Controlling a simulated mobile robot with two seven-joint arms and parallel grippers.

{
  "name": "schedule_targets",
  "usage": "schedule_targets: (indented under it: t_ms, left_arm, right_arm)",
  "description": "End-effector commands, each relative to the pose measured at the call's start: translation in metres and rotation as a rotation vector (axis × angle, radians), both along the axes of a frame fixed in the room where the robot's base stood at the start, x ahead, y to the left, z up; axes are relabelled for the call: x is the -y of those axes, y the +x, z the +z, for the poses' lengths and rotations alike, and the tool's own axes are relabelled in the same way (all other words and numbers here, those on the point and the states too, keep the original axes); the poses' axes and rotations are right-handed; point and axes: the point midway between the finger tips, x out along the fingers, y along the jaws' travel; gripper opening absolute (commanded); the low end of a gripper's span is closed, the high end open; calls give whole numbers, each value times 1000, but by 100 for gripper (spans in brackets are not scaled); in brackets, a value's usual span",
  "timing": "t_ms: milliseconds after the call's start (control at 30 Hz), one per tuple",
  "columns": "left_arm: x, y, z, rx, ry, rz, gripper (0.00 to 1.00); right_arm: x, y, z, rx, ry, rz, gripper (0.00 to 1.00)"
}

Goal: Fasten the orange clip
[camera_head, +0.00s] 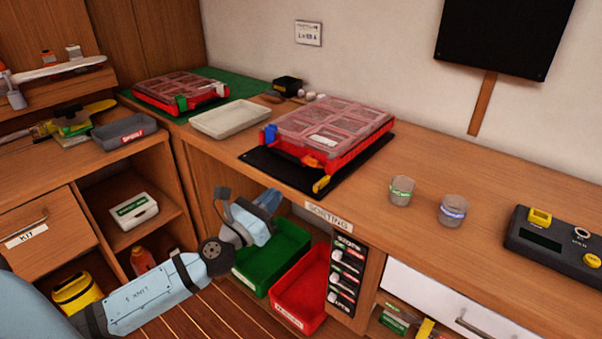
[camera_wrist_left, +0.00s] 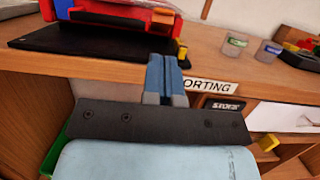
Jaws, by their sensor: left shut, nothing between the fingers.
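The orange clip (camera_head: 311,161) is on the front side of a red case (camera_head: 345,157) with a clear, compartmented lid. I cannot tell from its small size how it sits against the lid. The clip also shows in the left wrist view (camera_wrist_left: 163,17), at the case's front edge. A blue clip (camera_head: 270,134) stands up at the case's left corner. A yellow piece (camera_head: 321,184) is low at its front right. My left gripper (camera_head: 270,200) is shut and empty, in front of the bench edge and below the case. Its closed fingers (camera_wrist_left: 164,75) point toward the bench. My right gripper is not in view.
The case lies on a black mat (camera_head: 257,159). Two glass cups (camera_head: 401,190) stand to its right, and a white tray (camera_head: 229,119) to its left. Green (camera_head: 278,255) and red (camera_head: 303,290) bins are under the bench, near my left arm. The bench between mat and cups is clear.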

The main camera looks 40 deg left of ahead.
Motion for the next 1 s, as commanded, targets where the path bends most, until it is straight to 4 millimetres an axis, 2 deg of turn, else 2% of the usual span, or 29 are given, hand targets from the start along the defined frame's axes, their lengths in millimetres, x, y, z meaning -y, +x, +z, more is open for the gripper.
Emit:
schedule_targets:
  t_ms: [167, 500, 700, 1000]
  left_arm:
    - [0, 11, 5, 2, -1, 0, 0]
    - [5, 65, 19, 2, -1, 1, 0]
    - [7, 88, 24, 1, -3, -1, 0]
    - [7, 97, 25, 0, -2, 0, 0]
  right_arm:
    - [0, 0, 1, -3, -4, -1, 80]
    - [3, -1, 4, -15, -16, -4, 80]
    - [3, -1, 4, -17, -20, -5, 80]
    - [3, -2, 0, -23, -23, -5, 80]
